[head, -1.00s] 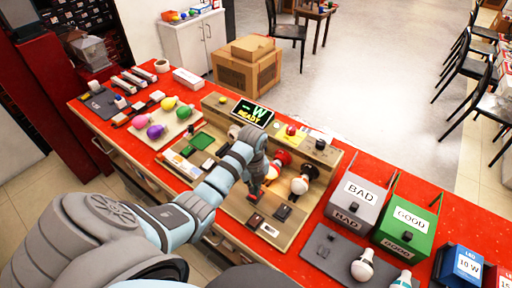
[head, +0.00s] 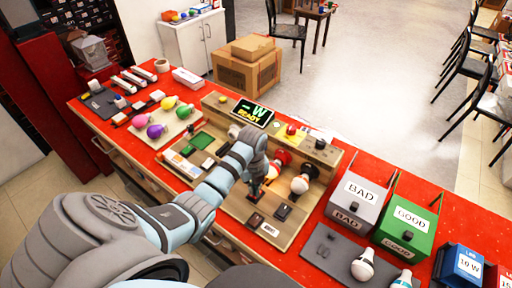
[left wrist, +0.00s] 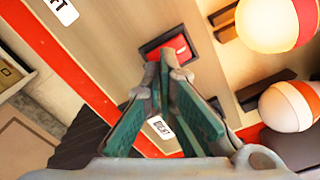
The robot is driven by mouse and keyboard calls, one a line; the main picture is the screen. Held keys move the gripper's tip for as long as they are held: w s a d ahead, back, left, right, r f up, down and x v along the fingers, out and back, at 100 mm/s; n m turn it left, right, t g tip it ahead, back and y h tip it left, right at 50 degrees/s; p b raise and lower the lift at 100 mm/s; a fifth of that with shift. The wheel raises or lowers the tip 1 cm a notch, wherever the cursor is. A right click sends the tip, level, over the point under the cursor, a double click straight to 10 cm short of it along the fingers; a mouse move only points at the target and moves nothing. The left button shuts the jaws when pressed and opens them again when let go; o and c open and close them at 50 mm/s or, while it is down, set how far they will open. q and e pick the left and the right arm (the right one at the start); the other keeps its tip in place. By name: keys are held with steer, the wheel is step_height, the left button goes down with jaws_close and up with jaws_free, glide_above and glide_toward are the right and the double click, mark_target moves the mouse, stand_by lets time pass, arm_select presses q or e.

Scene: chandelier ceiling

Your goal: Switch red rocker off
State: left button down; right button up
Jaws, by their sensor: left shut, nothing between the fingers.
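The red rocker (left wrist: 174,50) sits in a dark frame on the wooden test board (left wrist: 125,45) in the left wrist view. My left gripper (left wrist: 168,60) is shut and empty. Its fingertips are at the near edge of the rocker and cover part of it; I cannot tell whether they press on it. In the head view my left gripper (head: 255,193) points down over the board (head: 235,210), and the rocker is mostly hidden there. The display (head: 251,112) reads "-W READY". My right gripper is not in view.
Bulbs (head: 299,184) stand on the board right of the gripper. Dark parts (head: 283,212) lie near its front edge. Grey BAD (head: 355,202) and green GOOD (head: 409,228) bins stand to the right. Coloured bulbs (head: 155,131) lie on a tray to the left.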

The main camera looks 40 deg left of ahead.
arm_select(q)
steer(key=shift+f+b, duration=0.55)
steer(key=shift+f, duration=0.45)
stand_by(0.3)
step_height(320, 180, up, 5)
steer(key=p, duration=0.5)
steer(key=shift+r, duration=1.05)
